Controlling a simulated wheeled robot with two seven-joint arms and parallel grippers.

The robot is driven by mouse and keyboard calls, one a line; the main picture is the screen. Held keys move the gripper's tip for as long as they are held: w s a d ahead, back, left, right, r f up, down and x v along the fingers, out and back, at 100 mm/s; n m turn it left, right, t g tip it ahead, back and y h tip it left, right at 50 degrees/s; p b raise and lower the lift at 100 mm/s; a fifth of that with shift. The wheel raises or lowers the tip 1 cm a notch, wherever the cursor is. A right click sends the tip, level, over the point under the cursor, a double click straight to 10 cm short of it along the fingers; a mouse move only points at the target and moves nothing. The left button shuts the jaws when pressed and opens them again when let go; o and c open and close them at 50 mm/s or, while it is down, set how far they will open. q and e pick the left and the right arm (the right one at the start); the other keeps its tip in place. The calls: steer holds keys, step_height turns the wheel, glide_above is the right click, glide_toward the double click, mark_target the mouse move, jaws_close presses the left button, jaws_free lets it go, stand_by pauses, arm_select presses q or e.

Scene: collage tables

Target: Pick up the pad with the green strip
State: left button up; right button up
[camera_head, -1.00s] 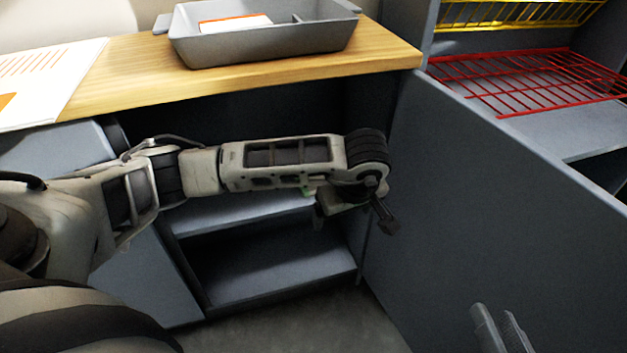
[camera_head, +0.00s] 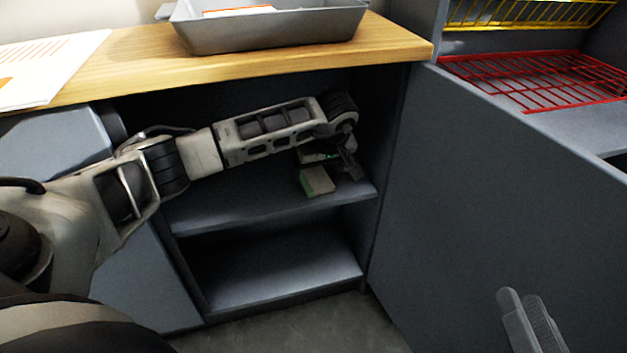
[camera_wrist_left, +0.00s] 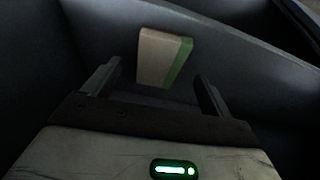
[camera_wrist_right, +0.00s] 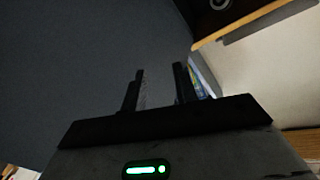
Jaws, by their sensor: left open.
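The pad (camera_head: 318,181), pale with a green strip along one side, lies on the upper shelf inside the open cabinet. In the left wrist view the pad (camera_wrist_left: 158,57) shows between and beyond the fingertips, its green strip on the right. My left gripper (camera_head: 349,165) is inside the cabinet, just beside the pad in the head view. In its wrist view the left gripper (camera_wrist_left: 150,82) is open, with nothing between the fingers. My right gripper (camera_head: 530,318) is at the lower right, outside the cabinet; its fingers (camera_wrist_right: 160,85) stand apart and empty.
The wooden countertop (camera_head: 240,70) is above the cabinet, with a grey tray (camera_head: 270,31) and a printed sheet (camera_head: 50,65) on it. The cabinet's lower shelf (camera_head: 275,275) is bare. A grey panel (camera_head: 490,200) stands on the right, with a red wire rack (camera_head: 540,80) behind it.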

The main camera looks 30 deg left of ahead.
mark_target(316, 179)
arm_select(q)
steer(key=b+x, duration=0.1)
steer(key=x, duration=0.2)
steer(key=shift+f, duration=0.25)
steer(key=c, duration=1.1)
arm_select(e)
steer(key=shift+w+d+r+n+t+y, duration=0.15)
steer(key=shift+w+r+n+t, duration=0.15)
steer(key=shift+r+n+t, duration=0.25)
steer(key=shift+w+d+r+n+t+y, duration=0.15)
steer(key=shift+w+r+n+t, duration=0.15)
steer(key=shift+r, duration=0.3)
arm_select(q)
steer(key=shift+r, duration=0.15)
